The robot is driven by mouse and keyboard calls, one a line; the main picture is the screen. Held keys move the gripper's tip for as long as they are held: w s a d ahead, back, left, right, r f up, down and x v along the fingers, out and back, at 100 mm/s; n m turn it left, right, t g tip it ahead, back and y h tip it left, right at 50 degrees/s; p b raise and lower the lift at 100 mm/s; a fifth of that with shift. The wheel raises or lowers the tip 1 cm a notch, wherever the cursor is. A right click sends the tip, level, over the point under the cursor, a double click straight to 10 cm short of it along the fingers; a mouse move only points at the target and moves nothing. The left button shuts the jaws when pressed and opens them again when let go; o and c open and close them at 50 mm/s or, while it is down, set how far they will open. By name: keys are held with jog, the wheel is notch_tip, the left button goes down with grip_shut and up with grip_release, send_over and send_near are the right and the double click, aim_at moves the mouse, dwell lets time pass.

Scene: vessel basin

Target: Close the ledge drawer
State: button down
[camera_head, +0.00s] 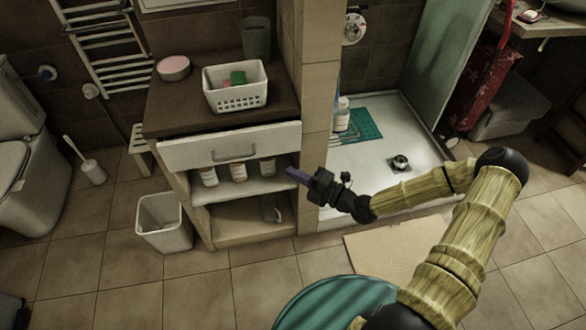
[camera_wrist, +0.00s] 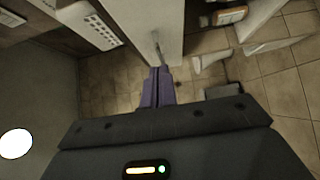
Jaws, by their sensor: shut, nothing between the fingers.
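The ledge drawer (camera_head: 231,147) has a white front with a metal bar handle (camera_head: 234,154). It sits under the dark ledge top (camera_head: 185,108), and its front appears to stand out from the cabinet; how far is hard to tell. In the wrist view the pale drawer front (camera_wrist: 170,25) and its handle (camera_wrist: 157,46) lie just beyond my fingertips. My gripper (camera_head: 295,175) is shut and empty, with purple fingers, near the drawer's lower right corner. The fingers also show in the wrist view (camera_wrist: 158,75). I cannot tell whether they touch the drawer.
A white basket (camera_head: 236,96), a pink round box (camera_head: 173,68) and a dark cup (camera_head: 256,38) stand on the ledge. Several bottles (camera_head: 238,171) stand on the shelf below the drawer. A white bin (camera_head: 164,224) stands at left. A tiled pillar (camera_head: 315,110) rises at right.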

jog(key=x, duration=0.3)
jog(key=w+x, duration=0.1)
jog(key=x, duration=0.3)
jog(key=w+d+x, duration=0.1)
jog(key=x, duration=0.2)
jog(key=shift+w, duration=0.15)
jog(key=shift+w+a+r, duration=0.1)
jog(key=shift+w, duration=0.35)
